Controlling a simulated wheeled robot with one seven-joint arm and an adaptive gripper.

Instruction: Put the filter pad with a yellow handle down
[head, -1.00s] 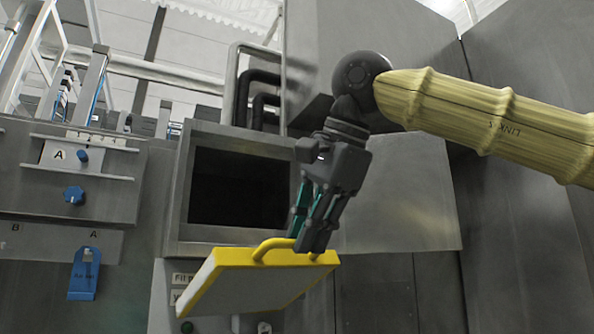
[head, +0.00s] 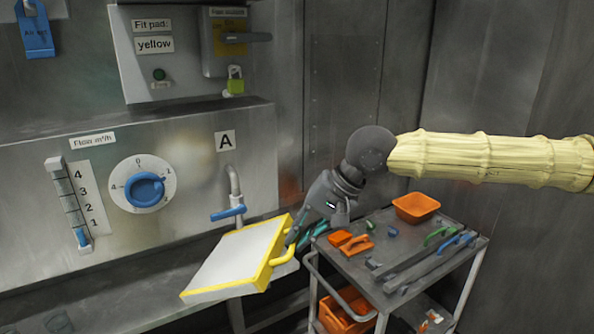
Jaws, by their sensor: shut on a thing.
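The filter pad (head: 238,258) is a flat white panel with a yellow frame and a yellow handle (head: 283,254) on its right side. My gripper (head: 292,240) is shut on the yellow handle and holds the pad tilted, in front of the washer panel. The pad's lower edge shows above a grey ledge (head: 130,290); I cannot tell whether they touch. My gripper's fingertips are partly hidden by the handle and pad.
A grey trolley (head: 455,283) at the right carries an orange bowl (head: 416,207), orange parts and several tools. An orange crate (head: 345,308) sits on its lower shelf. A blue-handled tap (head: 228,212), a flow dial (head: 144,190) and a "Fit pad: yellow" sign (head: 153,36) are on the panel.

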